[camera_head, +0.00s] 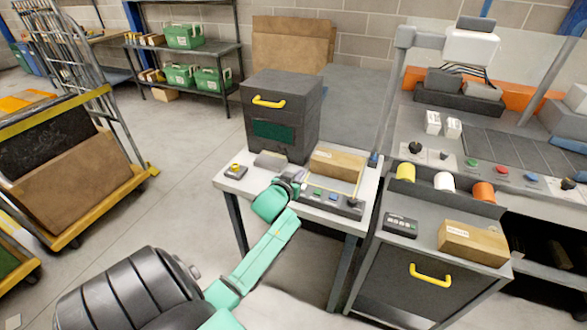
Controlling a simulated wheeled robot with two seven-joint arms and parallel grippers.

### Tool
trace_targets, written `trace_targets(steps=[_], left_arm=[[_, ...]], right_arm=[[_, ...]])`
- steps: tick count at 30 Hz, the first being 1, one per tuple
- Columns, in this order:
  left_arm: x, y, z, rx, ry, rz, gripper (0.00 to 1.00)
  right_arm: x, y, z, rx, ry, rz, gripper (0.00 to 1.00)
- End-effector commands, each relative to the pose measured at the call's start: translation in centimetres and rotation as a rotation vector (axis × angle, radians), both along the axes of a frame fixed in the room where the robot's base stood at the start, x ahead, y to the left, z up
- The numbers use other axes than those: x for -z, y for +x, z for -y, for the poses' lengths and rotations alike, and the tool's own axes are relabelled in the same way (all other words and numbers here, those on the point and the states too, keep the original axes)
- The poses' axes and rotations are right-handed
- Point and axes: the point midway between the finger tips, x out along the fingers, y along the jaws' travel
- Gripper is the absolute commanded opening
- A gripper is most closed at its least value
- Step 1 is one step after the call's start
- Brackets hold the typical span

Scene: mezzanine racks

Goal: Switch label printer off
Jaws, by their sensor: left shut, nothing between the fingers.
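A dark grey box-shaped machine (283,113) with a yellow handle and a dark green front panel stands upright on the light table; it looks like the label printer, though I read no name on it. A small yellow-topped switch box (236,171) sits at the table's left corner. My left gripper (293,180) is shut and empty, near the strip's left end in front of the machine. It hides part of the table there; contact cannot be told. My right gripper is out of view.
A cardboard box (338,162) lies on the table (221,184) behind the strip. A grey cabinet (407,267) with tape rolls and another box stands close on the right. A cart with cardboard stands left. Open floor (190,150) lies between cart and table.

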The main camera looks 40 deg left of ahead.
Motion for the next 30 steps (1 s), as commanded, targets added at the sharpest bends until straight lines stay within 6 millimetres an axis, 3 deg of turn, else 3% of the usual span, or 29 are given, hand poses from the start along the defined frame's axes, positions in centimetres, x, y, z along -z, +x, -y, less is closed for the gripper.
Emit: trace_targets(steps=[3,8,26,28,30], left_arm=[[-0.8,-2.4,0.8,0.000,0.001,0.000,0.00],[-1.7,-4.2,1.4,-0.001,0.000,0.000,0.00],[-1.9,-4.4,1.5,-0.001,0.000,-0.001,0.00],[-0.8,-4.5,1.6,0.003,-0.002,-0.018,0.00],[2.1,-4.7,2.1,0.015,-0.009,-0.069,0.00]], right_arm=[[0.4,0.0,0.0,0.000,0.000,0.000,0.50],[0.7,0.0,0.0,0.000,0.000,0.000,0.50],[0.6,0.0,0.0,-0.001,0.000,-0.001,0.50],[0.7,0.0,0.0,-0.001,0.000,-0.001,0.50],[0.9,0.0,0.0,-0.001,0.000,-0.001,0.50]])
